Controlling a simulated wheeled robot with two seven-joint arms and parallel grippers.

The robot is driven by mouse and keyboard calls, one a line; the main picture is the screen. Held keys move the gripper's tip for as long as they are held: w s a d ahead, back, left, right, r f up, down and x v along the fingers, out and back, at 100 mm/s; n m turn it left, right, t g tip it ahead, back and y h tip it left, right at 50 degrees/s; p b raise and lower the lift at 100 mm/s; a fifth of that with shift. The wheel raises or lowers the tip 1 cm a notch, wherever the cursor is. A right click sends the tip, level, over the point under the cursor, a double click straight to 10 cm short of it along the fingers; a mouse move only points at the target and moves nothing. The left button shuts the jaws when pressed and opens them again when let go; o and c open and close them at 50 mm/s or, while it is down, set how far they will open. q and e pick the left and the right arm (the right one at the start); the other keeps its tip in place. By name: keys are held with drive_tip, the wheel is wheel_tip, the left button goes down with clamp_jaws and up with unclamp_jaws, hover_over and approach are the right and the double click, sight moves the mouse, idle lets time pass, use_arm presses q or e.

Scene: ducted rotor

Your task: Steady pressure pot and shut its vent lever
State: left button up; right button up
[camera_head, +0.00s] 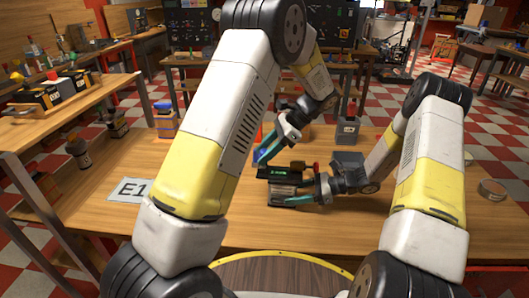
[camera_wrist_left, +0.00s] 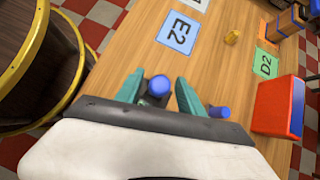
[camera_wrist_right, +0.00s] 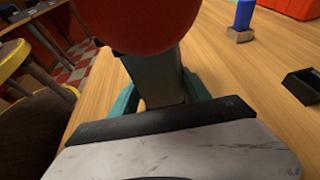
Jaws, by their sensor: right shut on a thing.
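The pressure pot (camera_head: 283,188), a low dark-and-silver body with a black top, stands on the table in the head view. A red knob (camera_head: 316,168) is at its right; a large red round part (camera_wrist_right: 135,22) fills the top of the right wrist view. My right gripper (camera_head: 322,190) is at the pot's right side, shut on a grey handle-like part (camera_wrist_right: 158,78). My left gripper (camera_head: 262,157) is above the pot's left side. Its teal fingers are apart, with a blue round-topped part (camera_wrist_left: 158,86) seen between them; contact is not clear. I cannot tell which part is the vent lever.
An E1 card (camera_head: 130,189) lies at left. A tape roll (camera_head: 492,190) lies at far right. A red box (camera_wrist_left: 276,108) stands near the D2 card (camera_wrist_left: 265,64). The front left tabletop is clear.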

use_arm(q)
drive_tip(key=shift+r, duration=0.1)
drive_tip(key=v, duration=1.2)
idle(0.4)
use_arm(e)
drive_tip(key=o, duration=1.3)
drive_tip(key=shift+o, duration=0.2)
drive_tip(key=shift+d, duration=0.1)
